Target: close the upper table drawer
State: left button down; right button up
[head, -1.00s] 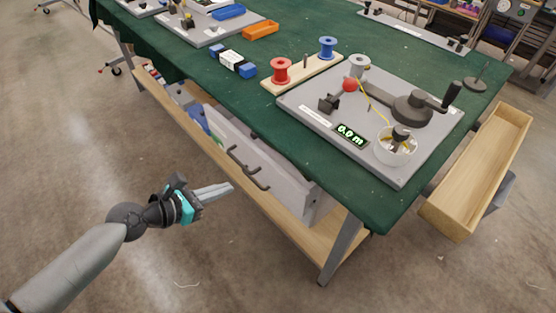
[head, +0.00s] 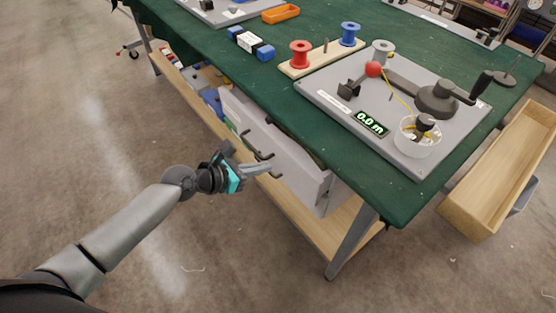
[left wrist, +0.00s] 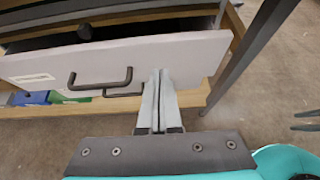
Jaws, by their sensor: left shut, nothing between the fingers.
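The upper table drawer (head: 290,160) has a light grey front with a dark bar handle and hangs below the tabletop. It stands open, with its front out past the frame; a dark gap behind the drawer front (left wrist: 190,55) shows in the left wrist view. My left gripper (head: 269,168) is shut and empty, pointing at the drawer front. In the left wrist view its fingertips (left wrist: 161,74) overlap the front just right of the handle (left wrist: 101,82). I cannot tell whether they touch it. My right gripper is not in view.
The green-topped table (head: 290,95) carries a winding board (head: 330,95) with a crank and spools. A wooden lower shelf (head: 355,240) and a metal leg (head: 350,245) stand below the drawer. A wooden bin (head: 500,170) is at the right. The floor at left is clear.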

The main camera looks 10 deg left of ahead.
aim_at(290, 152)
pick_arm(q)
jog(key=w+d, duration=0.1)
jog(key=w+d+b, duration=0.1)
jog(key=w, duration=0.1)
jog(key=shift+d+f, duration=0.15)
jog(key=shift+f, duration=0.2)
jog(key=shift+w+d+b, duration=0.35)
jog(key=shift+w+d, duration=0.1)
jog(key=shift+w, duration=0.1)
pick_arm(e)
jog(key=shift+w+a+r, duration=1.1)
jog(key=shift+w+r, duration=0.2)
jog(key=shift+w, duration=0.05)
pick_arm(q)
jog(key=shift+w+r, duration=0.1)
jog(key=shift+w, duration=0.05)
jog(key=shift+w+d, duration=0.2)
jog(key=shift+w, duration=0.1)
jog(key=shift+w+d+p, duration=0.8)
jog(key=shift+w+d, duration=0.15)
jog(key=shift+w, duration=0.25)
jog(key=shift+w+d, duration=0.2)
jog(key=shift+d, duration=0.05)
jog(key=shift+d+r, duration=0.1)
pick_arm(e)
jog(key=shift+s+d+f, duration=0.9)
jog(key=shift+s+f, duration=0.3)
